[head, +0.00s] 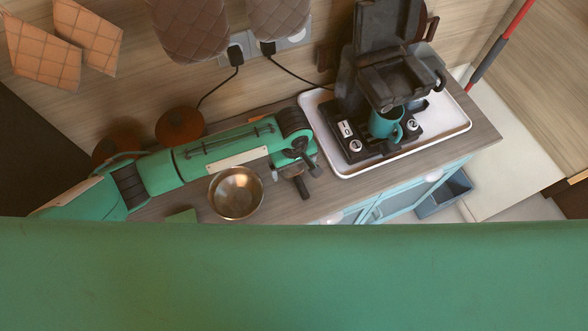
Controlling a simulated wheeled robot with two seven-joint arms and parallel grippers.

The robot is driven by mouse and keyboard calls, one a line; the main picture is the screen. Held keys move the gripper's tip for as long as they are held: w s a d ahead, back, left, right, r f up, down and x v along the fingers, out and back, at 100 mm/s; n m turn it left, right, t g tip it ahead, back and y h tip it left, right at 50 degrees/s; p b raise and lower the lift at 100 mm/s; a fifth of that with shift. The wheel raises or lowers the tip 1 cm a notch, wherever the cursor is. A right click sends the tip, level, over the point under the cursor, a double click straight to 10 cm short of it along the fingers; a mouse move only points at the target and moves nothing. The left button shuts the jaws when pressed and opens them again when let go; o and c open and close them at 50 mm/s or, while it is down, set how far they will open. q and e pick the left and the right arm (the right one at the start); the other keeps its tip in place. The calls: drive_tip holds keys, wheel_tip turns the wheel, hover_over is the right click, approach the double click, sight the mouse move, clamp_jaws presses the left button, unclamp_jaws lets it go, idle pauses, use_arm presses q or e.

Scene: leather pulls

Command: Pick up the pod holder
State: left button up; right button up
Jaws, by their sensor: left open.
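The pod holder (302,188) seems to be the small metal piece with a dark handle on the counter, just right of the brass bowl. Its handle points toward the counter's front edge. My left gripper (308,160) is open, directly over or beside the pod holder's far end and partly hiding it. I cannot tell whether the fingers touch it. My right gripper is not in view.
A coffee machine (375,65) with a teal mug (385,124) stands on a white tray (455,125) to the right. The brass bowl (236,193) sits close left of the pod holder. Cables run to wall sockets behind. A green surface covers the lower view.

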sight(294, 173)
use_arm(q)
drive_tip(key=shift+f, duration=0.65)
drive_tip(key=c, duration=1.1)
drive_tip(key=shift+r, duration=0.1)
drive_tip(key=shift+r, duration=0.6)
wheel_tip(294, 173, up, 19)
drive_tip(key=b, duration=0.2)
drive_tip(key=shift+f+b, duration=0.2)
drive_tip(key=shift+b, duration=0.15)
